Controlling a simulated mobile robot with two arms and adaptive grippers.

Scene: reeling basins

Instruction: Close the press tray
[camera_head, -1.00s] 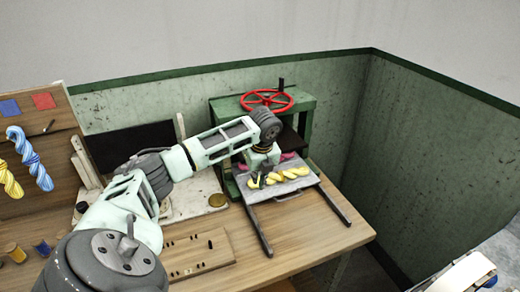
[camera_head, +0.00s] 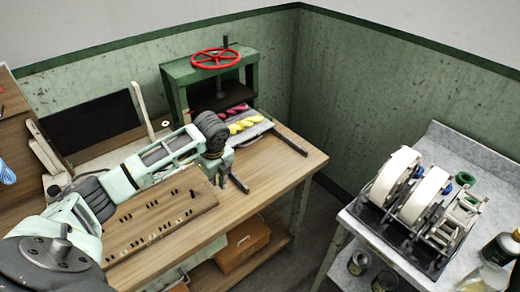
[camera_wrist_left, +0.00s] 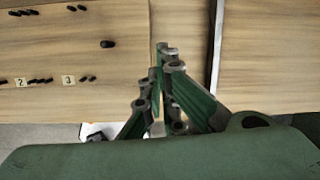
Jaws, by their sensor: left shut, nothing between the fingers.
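The press (camera_head: 172,82) is a green frame with a red handwheel at the back of the wooden table. Its grey tray (camera_head: 262,127) sticks out at the front, carrying yellow and pink twisted skeins (camera_head: 242,125). My arm hides the tray's front left part, so I cannot tell how far out it is. Two dark rails (camera_head: 288,144) run forward from the press. My left gripper (camera_head: 224,177) is low in front of the tray, by the left rail. In the left wrist view its fingers (camera_wrist_left: 163,55) are shut and empty above the tabletop, beside a rail (camera_wrist_left: 216,45).
A wooden peg board (camera_head: 160,215) with numbered places lies left of the gripper. An orange box (camera_head: 243,245) stands under the table. A side table at the right holds a machine with white wheels (camera_head: 418,195). Bare tabletop (camera_head: 285,172) lies right of the gripper.

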